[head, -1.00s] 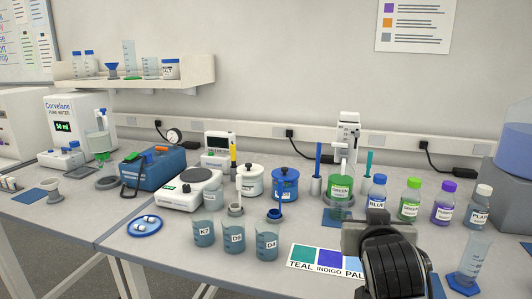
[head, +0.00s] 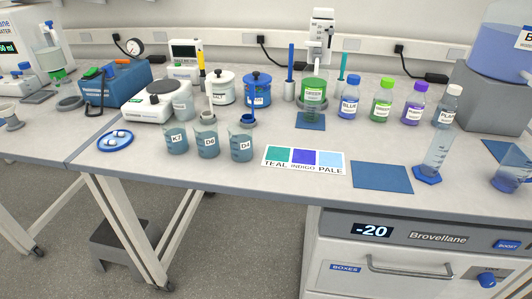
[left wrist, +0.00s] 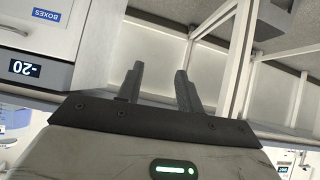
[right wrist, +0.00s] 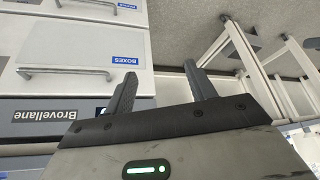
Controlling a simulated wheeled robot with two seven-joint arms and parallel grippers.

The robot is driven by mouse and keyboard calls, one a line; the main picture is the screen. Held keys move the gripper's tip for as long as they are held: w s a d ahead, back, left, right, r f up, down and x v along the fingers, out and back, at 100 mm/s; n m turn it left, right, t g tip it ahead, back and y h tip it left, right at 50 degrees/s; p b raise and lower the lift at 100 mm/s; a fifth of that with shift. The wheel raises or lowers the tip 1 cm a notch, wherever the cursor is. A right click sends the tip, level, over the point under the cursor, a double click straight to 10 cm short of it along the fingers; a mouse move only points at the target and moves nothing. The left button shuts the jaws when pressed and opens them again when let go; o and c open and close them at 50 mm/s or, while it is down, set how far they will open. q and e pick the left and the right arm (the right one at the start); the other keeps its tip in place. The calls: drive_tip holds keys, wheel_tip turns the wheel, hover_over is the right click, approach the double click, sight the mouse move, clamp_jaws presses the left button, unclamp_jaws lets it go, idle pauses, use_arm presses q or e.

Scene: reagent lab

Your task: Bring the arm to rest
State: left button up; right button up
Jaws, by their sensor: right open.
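Neither of my arms shows in the head view. In the left wrist view my left gripper (left wrist: 159,68) has its two dark fingers apart with nothing between them. It hangs near the white drawer unit (left wrist: 60,35) and the pale bench frame. In the right wrist view my right gripper (right wrist: 158,70) is open and empty. It is in front of the drawer unit with the BOXES label (right wrist: 122,60), with grey floor beyond. Neither gripper touches anything that I can see.
The bench (head: 240,182) carries labelled beakers (head: 207,142), reagent bottles (head: 382,100), a colour card (head: 303,160) and a blue mat (head: 382,177). The freezer drawer (head: 400,270) sits below.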

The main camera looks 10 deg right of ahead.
use_arm(q)
drive_tip(key=b, duration=0.2)
drive_tip(key=d+f+b, duration=0.1)
drive_tip(key=b, duration=0.1)
drive_tip(key=f+b, duration=0.1)
drive_tip(key=b, duration=0.1)
drive_tip(key=shift+w+d+f+h, duration=0.2)
drive_tip(key=shift+w+h, duration=0.1)
use_arm(e)
drive_tip(key=w+a+f+t+y, duration=0.2)
drive_tip(key=w+a+f+t, duration=0.1)
drive_tip(key=f, duration=0.6)
drive_tip(key=shift+w+a+t, duration=0.35)
drive_tip(key=shift+a+t, duration=0.45)
drive_tip(key=shift+t, duration=0.3)
drive_tip(key=shift+f, duration=0.1)
